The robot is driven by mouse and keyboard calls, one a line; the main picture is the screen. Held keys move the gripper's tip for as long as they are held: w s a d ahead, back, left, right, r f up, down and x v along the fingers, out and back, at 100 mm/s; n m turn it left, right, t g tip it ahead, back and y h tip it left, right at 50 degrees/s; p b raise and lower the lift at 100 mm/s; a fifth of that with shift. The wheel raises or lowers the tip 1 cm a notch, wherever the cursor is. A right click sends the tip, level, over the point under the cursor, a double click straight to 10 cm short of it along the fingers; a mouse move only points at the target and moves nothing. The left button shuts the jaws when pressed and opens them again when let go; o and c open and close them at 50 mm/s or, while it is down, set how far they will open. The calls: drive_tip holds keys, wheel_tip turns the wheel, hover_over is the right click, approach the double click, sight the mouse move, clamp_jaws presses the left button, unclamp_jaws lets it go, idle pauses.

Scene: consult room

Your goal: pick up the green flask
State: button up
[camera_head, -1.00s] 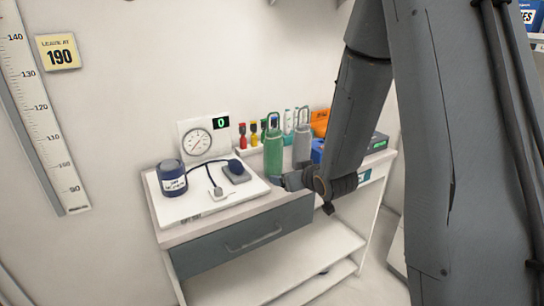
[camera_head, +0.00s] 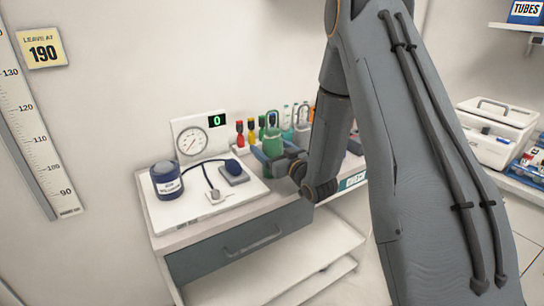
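The green flask (camera_head: 273,143) stands upright on the side table (camera_head: 180,240), at the right of the white scale board. Its lower part is partly hidden by my gripper. My gripper (camera_head: 276,158) has come in from the right at the flask's middle height, with a finger showing on the flask's left and gripper parts on its right. I cannot tell whether the fingers touch or squeeze it. A grey flask (camera_head: 302,128) stands just behind and to the right, partly hidden by my arm.
Several small coloured bottles (camera_head: 251,133) stand behind. A dial gauge (camera_head: 193,141) stands at the back.

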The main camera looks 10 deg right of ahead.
drive_tip(key=shift+x, duration=1.25)
drive_tip(key=shift+s, duration=0.1)
drive_tip(key=c, duration=1.3)
drive_tip(key=shift+r, duration=0.2)
